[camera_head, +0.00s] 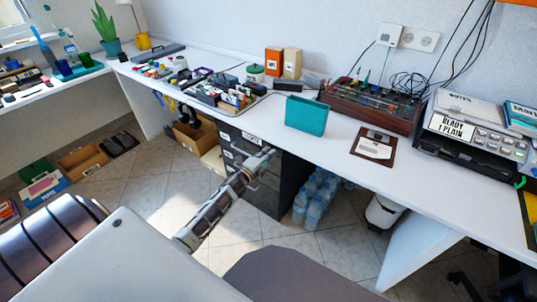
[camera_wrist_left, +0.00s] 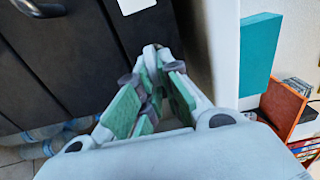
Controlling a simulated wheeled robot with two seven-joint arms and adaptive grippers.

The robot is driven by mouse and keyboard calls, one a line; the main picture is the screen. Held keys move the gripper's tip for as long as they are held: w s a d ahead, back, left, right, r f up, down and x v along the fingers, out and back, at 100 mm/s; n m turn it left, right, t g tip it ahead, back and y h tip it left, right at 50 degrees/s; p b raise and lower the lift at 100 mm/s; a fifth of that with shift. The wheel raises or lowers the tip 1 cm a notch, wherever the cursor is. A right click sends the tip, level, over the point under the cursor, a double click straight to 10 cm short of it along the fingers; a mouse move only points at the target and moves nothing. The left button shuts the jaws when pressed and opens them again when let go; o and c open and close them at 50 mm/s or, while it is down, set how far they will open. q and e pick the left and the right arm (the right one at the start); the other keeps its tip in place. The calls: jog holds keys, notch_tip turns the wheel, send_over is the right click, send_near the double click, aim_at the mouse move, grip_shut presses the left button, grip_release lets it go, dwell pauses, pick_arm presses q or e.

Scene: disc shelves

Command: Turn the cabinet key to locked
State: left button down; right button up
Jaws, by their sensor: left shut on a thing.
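The dark cabinet (camera_head: 268,196) with several drawers stands under the desk in the head view. Its dark front also fills the upper left of the left wrist view (camera_wrist_left: 75,65). My left gripper (camera_head: 264,158) reaches the upper right part of the cabinet front. In the left wrist view, the gripper (camera_wrist_left: 154,68) has its fingertips closed together at the cabinet's edge, just below the desk. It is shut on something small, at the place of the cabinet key. The key is hidden between the fingers, and its angle cannot be told. My right gripper is not in view.
The white desk (camera_head: 345,165) runs above the cabinet. A teal box (camera_head: 306,116) stands at the desk's front edge above it. Water bottles (camera_head: 315,195) stand on the floor right of the cabinet, and a cardboard box (camera_head: 195,138) is left of it.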

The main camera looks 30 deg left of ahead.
pick_arm(q)
jog(key=shift+f, duration=0.1)
jog(key=c, duration=1.6)
grip_release()
jog(key=shift+s, duration=0.15)
jog(key=s, duration=1.1)
jog(key=shift+s+a, duration=0.35)
jog(key=shift+a, duration=0.1)
